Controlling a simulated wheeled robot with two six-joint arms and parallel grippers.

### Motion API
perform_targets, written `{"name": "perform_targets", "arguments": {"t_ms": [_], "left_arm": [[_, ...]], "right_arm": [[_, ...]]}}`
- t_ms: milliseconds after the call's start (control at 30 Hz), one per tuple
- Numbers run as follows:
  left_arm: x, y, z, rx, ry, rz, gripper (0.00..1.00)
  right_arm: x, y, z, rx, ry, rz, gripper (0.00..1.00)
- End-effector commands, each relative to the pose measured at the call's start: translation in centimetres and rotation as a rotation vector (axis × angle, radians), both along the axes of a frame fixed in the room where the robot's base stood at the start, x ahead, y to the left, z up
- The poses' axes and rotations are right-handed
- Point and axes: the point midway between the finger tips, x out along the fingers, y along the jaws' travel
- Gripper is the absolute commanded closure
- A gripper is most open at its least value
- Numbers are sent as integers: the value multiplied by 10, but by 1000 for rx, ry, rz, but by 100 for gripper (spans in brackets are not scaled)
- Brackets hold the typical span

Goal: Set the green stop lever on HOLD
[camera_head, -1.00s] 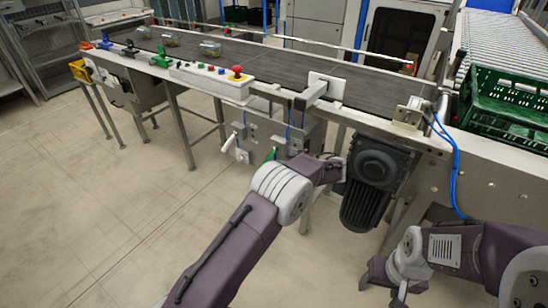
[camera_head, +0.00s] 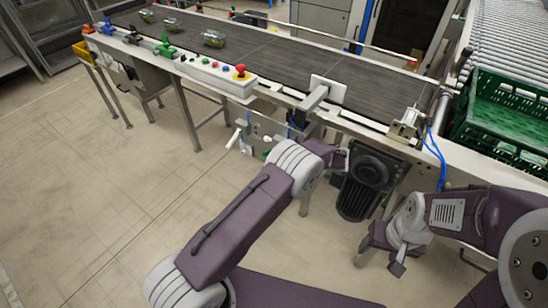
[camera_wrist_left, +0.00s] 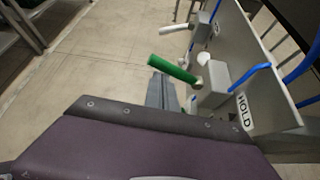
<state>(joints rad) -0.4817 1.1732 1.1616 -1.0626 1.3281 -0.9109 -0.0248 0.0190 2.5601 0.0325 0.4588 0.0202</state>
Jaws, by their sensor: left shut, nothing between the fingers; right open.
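The green stop lever (camera_wrist_left: 172,69) sticks out from a grey hub (camera_wrist_left: 213,86) on a panel in the left wrist view, pointing left and slightly up. The label HOLD (camera_wrist_left: 243,110) is on the panel below the hub. My left gripper (camera_wrist_left: 160,90) is shut and empty, just below the lever's free end; I cannot tell whether they touch. In the head view my left arm hides most of the green lever and its gripper is hard to make out. My right gripper (camera_head: 379,264) is open and empty above the floor, at lower right.
A white lever (camera_wrist_left: 174,29) sits beyond the green one; it also shows in the head view (camera_head: 234,138). Above is the conveyor belt (camera_head: 270,50) with a red button (camera_head: 240,71) on its edge. A dark motor (camera_head: 366,185) hangs right of my left wrist. A green crate (camera_head: 505,115) stands at right.

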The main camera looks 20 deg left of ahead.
Motion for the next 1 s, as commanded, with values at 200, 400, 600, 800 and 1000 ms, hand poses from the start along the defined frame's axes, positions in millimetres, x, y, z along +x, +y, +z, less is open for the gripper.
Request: {"name": "perform_targets", "arguments": {"t_ms": [200, 400, 600, 800, 1000], "left_arm": [[0, 0, 2, 0, 0, 0, 100], [1, 0, 2, 0, -2, 0, 100], [1, 0, 3, 1, -3, 0, 100], [-2, 1, -12, 1, 0, 0, 100], [-9, -10, -28, -2, -3, -1, 100]], "right_arm": [[0, 0, 2, 0, 0, 0, 39], [0, 0, 2, 0, 0, 0, 39], [0, 0, 2, 0, 0, 0, 39], [0, 0, -5, 0, 0, 0, 39], [0, 0, -13, 0, 1, 0, 39]]}}
